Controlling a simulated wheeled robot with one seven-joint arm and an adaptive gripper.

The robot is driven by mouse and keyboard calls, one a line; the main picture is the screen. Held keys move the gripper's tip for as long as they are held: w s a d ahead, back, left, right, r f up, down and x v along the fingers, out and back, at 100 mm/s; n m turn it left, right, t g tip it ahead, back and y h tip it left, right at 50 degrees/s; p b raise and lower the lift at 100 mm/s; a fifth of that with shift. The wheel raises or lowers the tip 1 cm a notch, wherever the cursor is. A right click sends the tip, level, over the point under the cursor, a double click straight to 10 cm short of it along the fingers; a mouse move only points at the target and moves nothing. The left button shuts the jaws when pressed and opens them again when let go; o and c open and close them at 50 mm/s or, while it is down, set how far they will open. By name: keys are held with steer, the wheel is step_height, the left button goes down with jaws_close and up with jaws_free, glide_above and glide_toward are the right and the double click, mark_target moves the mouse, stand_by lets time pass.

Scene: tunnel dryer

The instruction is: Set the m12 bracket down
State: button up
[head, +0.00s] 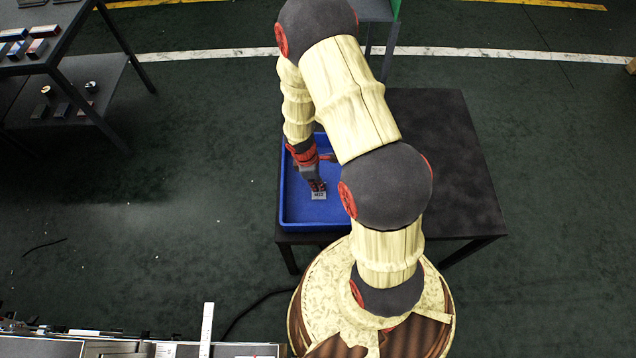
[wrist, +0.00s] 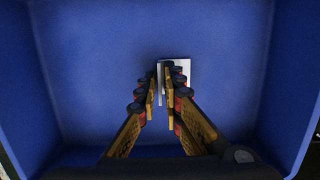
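The m12 bracket (head: 318,196) is a small pale grey-white piece with dark lettering, inside the blue tray (head: 282,205). In the wrist view, the bracket (wrist: 184,66) shows as a white plate mostly behind the right finger, with a thin upright strip between the fingertips. My gripper (head: 316,185) points down into the tray. In the wrist view, the fingers of my gripper (wrist: 160,85) are close together and look shut on the strip. The fingers hide part of the bracket, and I cannot tell whether it touches the tray floor.
The tray stands on a dark table (head: 450,170), whose right side is bare. Tray walls rise around my gripper; the tray floor around the bracket looks empty. A dark shelf (head: 75,75) with small boxes stands at the upper left. A metal bench (head: 120,347) edges the lower left.

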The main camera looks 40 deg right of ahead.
steer(key=shift+o, duration=1.4)
steer(key=w+a+r+m+t+p, duration=0.1)
steer(key=a+r+m+t+p, duration=0.15)
steer(key=r, duration=1.55)
steer(key=a+r+m+t+p, duration=0.1)
steer(key=a+r+m+p, duration=0.2)
steer(key=r, duration=1.5)
steer(key=s+a+r+m+t+y, duration=0.1)
steer(key=s+a+r+m, duration=0.1)
steer(key=s+r, duration=0.4)
steer(key=s+a+r+m+t, duration=0.2)
steer(key=s+a+r, duration=0.3)
steer(key=r, duration=0.5)
steer(key=shift+s+m+y, duration=0.4)
steer(key=shift+s+m, duration=0.45)
steer(key=shift+s, duration=0.15)
